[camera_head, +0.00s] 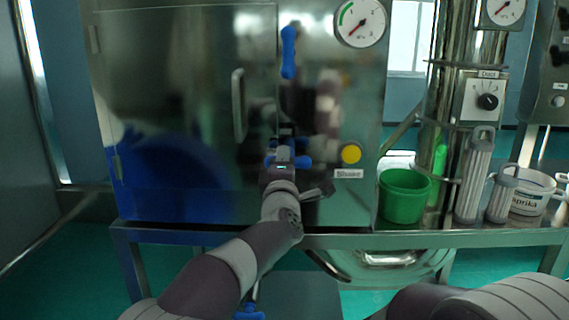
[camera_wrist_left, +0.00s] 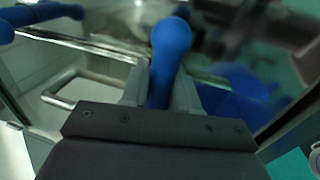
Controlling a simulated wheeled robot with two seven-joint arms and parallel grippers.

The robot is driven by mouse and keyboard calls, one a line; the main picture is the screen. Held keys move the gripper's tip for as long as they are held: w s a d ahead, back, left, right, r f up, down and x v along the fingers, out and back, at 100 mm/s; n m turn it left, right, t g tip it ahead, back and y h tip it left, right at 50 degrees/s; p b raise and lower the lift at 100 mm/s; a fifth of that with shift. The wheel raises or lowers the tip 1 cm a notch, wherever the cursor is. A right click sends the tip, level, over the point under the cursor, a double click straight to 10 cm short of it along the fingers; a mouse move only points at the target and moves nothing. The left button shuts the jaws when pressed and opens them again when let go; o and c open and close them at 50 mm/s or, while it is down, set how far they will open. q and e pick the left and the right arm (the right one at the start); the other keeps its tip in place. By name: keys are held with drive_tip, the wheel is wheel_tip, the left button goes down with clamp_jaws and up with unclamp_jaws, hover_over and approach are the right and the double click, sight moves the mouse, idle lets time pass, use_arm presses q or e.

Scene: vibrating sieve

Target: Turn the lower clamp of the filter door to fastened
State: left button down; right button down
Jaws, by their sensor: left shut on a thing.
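The filter door (camera_head: 180,100) is a shiny steel panel on the cabinet front and looks closed, with a vertical bar handle (camera_head: 238,105). The blue lower clamp (camera_head: 303,162) is near the door's right edge, mostly hidden behind my left gripper (camera_head: 285,156). Blue shows on both sides of the gripper. In the left wrist view the blue rounded clamp handle (camera_wrist_left: 171,45) is between the two fingers of my left gripper (camera_wrist_left: 160,88), which is shut on it. The blue upper clamp (camera_head: 288,52) stands upright higher on the door edge. My right gripper is out of view.
A yellow button (camera_head: 351,154) and a pressure gauge (camera_head: 360,22) are right of the door. A green bucket (camera_head: 404,195), metal cylinders (camera_head: 474,175) and a white paprika tub (camera_head: 528,194) stand on the steel table (camera_head: 450,238) at right.

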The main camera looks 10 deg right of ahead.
use_arm(q)
drive_tip(key=shift+f, duration=0.25)
drive_tip(key=c, duration=1)
unclamp_jaws()
drive_tip(key=shift+a, duration=0.1)
drive_tip(key=shift+a+r, duration=0.1)
drive_tip(key=shift+r, duration=0.05)
drive_tip(key=shift+s, duration=0.2)
drive_tip(key=b+v, duration=0.3)
drive_tip(key=v, duration=0.9)
drive_tip(key=shift+s+b, duration=0.2)
drive_tip(key=shift+b, duration=0.15)
